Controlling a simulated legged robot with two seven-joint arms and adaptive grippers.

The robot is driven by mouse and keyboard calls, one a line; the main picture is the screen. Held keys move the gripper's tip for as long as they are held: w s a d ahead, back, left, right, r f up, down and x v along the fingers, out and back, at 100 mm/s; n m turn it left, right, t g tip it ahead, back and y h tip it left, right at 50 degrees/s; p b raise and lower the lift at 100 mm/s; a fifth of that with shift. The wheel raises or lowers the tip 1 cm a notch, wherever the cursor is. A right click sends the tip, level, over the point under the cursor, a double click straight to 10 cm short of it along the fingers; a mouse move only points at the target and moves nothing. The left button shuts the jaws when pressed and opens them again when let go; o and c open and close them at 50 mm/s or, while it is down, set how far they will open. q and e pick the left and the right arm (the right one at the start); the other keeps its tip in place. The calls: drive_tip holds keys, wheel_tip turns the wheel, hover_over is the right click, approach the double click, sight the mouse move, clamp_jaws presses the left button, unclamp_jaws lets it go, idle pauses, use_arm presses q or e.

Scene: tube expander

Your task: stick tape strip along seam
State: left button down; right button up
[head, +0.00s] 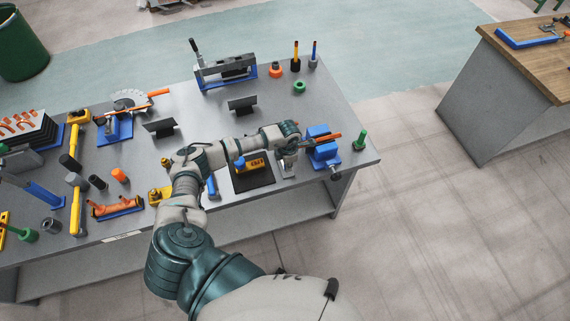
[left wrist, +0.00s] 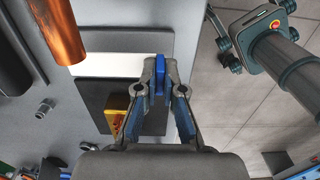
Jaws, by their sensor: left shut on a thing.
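My left gripper (head: 290,147) reaches over the right part of the workbench, just left of the blue vise (head: 322,150). In the left wrist view the left gripper (left wrist: 160,90) is shut on a small upright blue piece (left wrist: 159,70). I cannot tell whether this piece is the tape strip or its holder. A pale flat plate (head: 287,169) lies below the gripper in the head view; a white strip-like surface (left wrist: 130,48) shows beyond the fingertips in the left wrist view. I cannot make out a seam. My right gripper is not in view.
A black mat (head: 262,184) with a yellow tool (head: 252,164) lies left of the gripper.

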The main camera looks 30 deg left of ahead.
use_arm(q)
drive_tip(key=shift+r+p, duration=1.4)
drive_tip(key=shift+r, duration=1)
